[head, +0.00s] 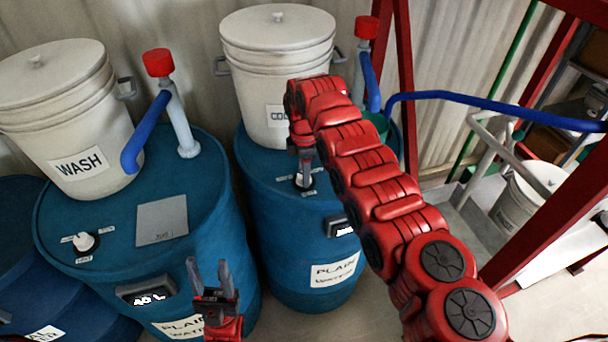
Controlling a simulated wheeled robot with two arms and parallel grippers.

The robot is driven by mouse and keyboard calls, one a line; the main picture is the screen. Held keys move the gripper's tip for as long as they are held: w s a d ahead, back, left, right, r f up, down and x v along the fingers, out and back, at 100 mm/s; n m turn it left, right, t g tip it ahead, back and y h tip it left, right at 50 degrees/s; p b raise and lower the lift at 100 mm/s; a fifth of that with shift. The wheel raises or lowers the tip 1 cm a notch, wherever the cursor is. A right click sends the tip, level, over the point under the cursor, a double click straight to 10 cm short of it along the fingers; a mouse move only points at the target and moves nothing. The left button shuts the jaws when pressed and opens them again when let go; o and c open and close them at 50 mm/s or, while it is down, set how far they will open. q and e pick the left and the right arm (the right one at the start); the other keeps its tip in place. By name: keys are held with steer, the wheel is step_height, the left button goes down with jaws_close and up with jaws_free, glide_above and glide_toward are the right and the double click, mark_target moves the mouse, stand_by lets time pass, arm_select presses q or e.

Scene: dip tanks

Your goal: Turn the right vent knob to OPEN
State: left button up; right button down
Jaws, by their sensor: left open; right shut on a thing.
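The right vent knob (304,181) sits on top of the right blue barrel (262,158), with small white labels around it. My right gripper (303,176) comes down over it from above and is shut on it, hiding most of it. The knob's pointing direction cannot be told. The left vent knob (84,242), white with a dark part, sits on the left blue barrel (110,217). My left gripper (207,264) is open and empty, in front of the left barrel, fingers pointing up.
A white WASH bucket (62,125) stands on the left barrel, beside a red-capped pipe with a blue lever (145,132). Another lidded bucket (275,75) stands on the right barrel. Red posts (552,212) and a blue hose (490,103) are at the right.

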steer(key=m+b, duration=0.5)
steer(key=shift+f+b, duration=0.15)
steer(key=shift+b, duration=0.2)
steer(key=shift+m+b, duration=0.6)
steer(key=shift+m, duration=0.4)
steer(key=shift+m+b, duration=0.45)
steer(key=shift+m, duration=0.45)
steer(key=m, duration=0.2)
steer(key=shift+r+m+b, duration=0.2)
steer(key=shift+m+b, duration=0.2)
steer(key=m, duration=0.5)
steer(key=shift+b, duration=0.4)
steer(key=shift+m, duration=0.3)
steer(key=shift+c, duration=1.8)
jaws_free()
steer(key=shift+r, duration=0.1)
